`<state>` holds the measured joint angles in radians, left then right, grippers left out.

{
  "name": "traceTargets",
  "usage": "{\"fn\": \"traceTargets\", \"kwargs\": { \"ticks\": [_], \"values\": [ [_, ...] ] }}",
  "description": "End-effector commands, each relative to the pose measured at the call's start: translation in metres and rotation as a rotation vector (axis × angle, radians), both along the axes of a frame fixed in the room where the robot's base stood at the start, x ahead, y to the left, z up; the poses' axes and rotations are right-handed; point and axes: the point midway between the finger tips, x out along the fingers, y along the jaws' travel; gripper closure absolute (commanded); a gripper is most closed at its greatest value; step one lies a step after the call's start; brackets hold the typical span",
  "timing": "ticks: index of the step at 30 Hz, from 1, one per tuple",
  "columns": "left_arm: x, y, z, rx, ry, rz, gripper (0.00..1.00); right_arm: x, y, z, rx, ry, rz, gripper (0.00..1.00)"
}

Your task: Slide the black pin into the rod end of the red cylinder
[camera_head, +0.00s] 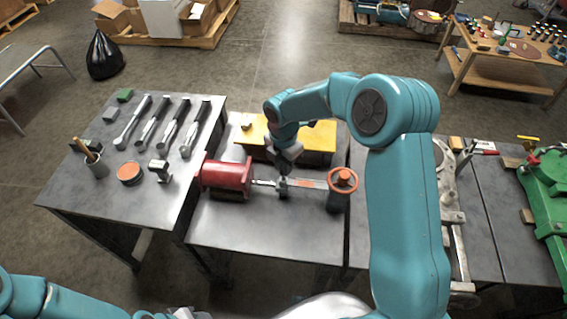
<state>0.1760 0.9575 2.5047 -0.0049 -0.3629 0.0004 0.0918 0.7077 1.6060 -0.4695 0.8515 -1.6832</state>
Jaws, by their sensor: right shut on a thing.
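The red cylinder (226,175) lies on its side on the middle steel table, its rod (264,182) pointing right. The rod end (283,186) is close under my right gripper (284,173), which points down and is shut on a small dark thing, apparently the black pin. The fingers cover most of it, so I cannot tell whether the pin is above the hole or in it. My left arm (60,301) lies low at the bottom left; its gripper (180,315) is cut off by the bottom edge.
A flat bar leads right to a stand with an orange handwheel (343,180). A yellow block (317,139) stands behind. Green machinery (550,185) stands far right. The middle table's front is clear.

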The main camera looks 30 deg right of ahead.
Motion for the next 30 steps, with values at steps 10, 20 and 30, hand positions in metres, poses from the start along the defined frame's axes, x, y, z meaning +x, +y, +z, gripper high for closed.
{"fn": "traceTargets", "kwargs": {
  "ticks": [10, 20, 30],
  "values": [
    [0.000, 0.000, -0.007, 0.000, 0.000, 0.000, 0.55, 0.000, 0.000, -0.010, 0.000, 0.000, 0.000, 1.00],
    [0.000, 0.000, -0.012, 0.000, 0.000, 0.000, 0.55, 0.000, 0.000, -0.019, 0.000, 0.001, 0.000, 1.00],
    [0.000, 0.000, -0.017, 0.000, 0.000, 0.000, 0.55, 0.000, 0.000, -0.027, 0.000, 0.001, 0.000, 1.00]
  ]
}}
